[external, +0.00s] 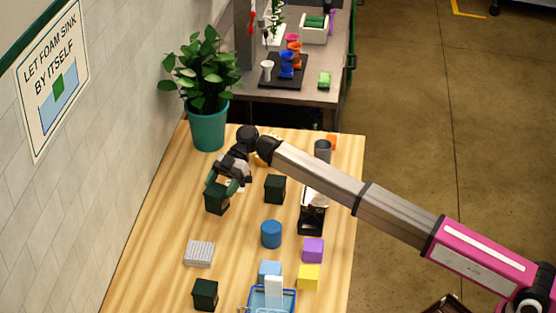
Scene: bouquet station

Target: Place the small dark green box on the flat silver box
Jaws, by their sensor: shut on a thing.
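My gripper (223,186) reaches down over the left part of the wooden table and is shut on a dark green box (217,203). I cannot tell whether this box touches the table or hangs just above it. The flat silver box (199,254) lies nearer the front on the left, apart from the held box, with its ribbed top bare. A second dark green box (275,189) stands right of my gripper. A third dark green box (205,294) stands in front of the silver box. The three look alike in size.
A blue cylinder (271,235), purple cube (313,250), yellow cube (308,278), light blue cube (269,270) and blue basket (290,301) stand to the right and front. A potted plant (208,125) stands behind. The wooden table (165,225) is clear between held box and silver box.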

